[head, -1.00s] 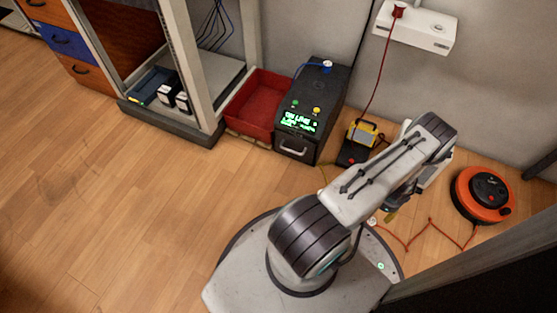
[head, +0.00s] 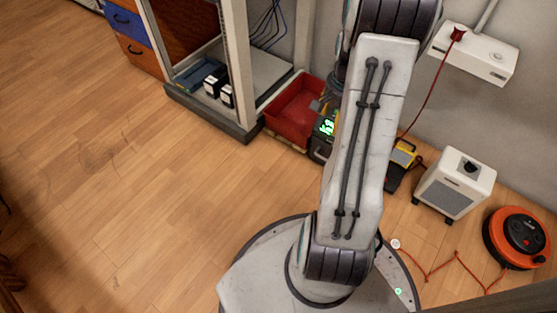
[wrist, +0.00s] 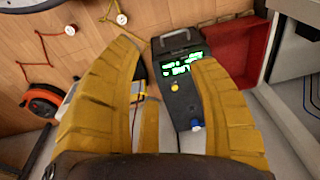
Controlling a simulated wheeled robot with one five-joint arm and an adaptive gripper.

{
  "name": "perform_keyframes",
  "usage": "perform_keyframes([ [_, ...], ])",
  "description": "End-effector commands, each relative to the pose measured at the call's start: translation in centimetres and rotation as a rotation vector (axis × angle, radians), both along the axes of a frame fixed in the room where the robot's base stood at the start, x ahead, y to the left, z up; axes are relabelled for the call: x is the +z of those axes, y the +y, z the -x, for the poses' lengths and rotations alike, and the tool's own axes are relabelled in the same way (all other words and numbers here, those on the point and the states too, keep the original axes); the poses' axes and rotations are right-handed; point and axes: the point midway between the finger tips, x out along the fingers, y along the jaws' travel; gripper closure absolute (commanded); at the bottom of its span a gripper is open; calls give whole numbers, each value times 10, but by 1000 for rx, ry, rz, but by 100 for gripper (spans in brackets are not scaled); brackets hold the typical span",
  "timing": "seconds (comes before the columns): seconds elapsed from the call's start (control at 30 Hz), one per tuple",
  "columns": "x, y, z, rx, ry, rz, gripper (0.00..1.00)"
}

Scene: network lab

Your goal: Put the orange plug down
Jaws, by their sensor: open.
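My gripper (wrist: 166,57) is open in the wrist view, its ribbed yellow fingers spread apart with no plug seen held between them. I cannot make out the orange plug for certain. An orange cord (head: 431,270) runs over the floor from the orange cable reel (head: 516,238) toward my base; the reel also shows in the wrist view (wrist: 42,102). In the wrist view, cords end near small white round pieces (wrist: 70,30) on the left. My arm hides much of the middle of the head view.
A black unit with a green display (wrist: 178,88) lies beyond my fingers. A red bin (head: 292,112) stands beside the rack (head: 237,70). A white heater-like box (head: 455,183) and a yellow device (head: 403,153) stand right of my arm. The left floor is clear.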

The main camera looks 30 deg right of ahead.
Motion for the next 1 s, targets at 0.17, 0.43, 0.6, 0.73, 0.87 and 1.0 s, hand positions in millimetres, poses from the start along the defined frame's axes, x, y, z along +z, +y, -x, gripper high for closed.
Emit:
perform_keyframes([
  [0.17,59,90,-2,343,-17,31,45],
  [0.43,109,195,45,811,-38,70,45],
  [0.6,120,230,78,1022,-49,89,45],
  [0.73,123,243,96,1124,-54,97,45],
  [0.87,123,249,106,1178,-57,101,45],
  [1.0,124,251,109,1196,-58,102,45],
])
